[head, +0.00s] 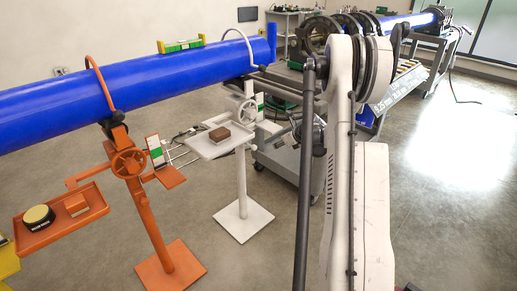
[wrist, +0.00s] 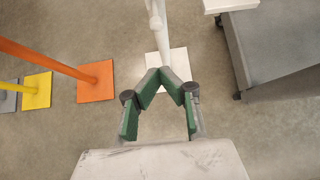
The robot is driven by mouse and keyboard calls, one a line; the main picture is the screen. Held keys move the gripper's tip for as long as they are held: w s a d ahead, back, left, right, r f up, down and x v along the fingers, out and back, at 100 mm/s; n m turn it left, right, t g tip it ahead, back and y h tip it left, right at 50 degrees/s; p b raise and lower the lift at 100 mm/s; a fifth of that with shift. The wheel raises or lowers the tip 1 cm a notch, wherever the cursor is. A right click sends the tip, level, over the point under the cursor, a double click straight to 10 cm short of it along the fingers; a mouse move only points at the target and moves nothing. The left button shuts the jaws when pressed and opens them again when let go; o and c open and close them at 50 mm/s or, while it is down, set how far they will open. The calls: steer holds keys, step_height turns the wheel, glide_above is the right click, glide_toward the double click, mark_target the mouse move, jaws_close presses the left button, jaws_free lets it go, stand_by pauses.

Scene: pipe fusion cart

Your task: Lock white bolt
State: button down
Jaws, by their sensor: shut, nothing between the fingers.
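The white pipe stand (head: 241,183) stands in the middle of the head view, with a white handwheel (head: 247,111), a tray and a curved rod reaching up over the blue pipe. I cannot pick out the white bolt itself for certain. In the wrist view, the white post (wrist: 157,22) and base plate (wrist: 180,62) lie beyond my fingers. My gripper (wrist: 160,76) has green-padded fingers that come together at the tips, with nothing held. In the head view, my own arm stands in front and hides much of the area right of the white stand.
An orange stand (head: 152,215) with a tray is at the left, and a yellow stand (wrist: 37,90) is beyond it. The blue pipe (head: 130,95) runs above the stands. A grey cart (wrist: 275,50) is at the right. Open floor surrounds the white base.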

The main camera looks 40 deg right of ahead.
steer(key=b, duration=0.3)
glide_toward(256, 149)
steer(key=s+f+x, duration=0.1)
steer(key=x, duration=0.4)
steer(key=shift+w+a+r, duration=0.1)
steer(key=shift+w, duration=1)
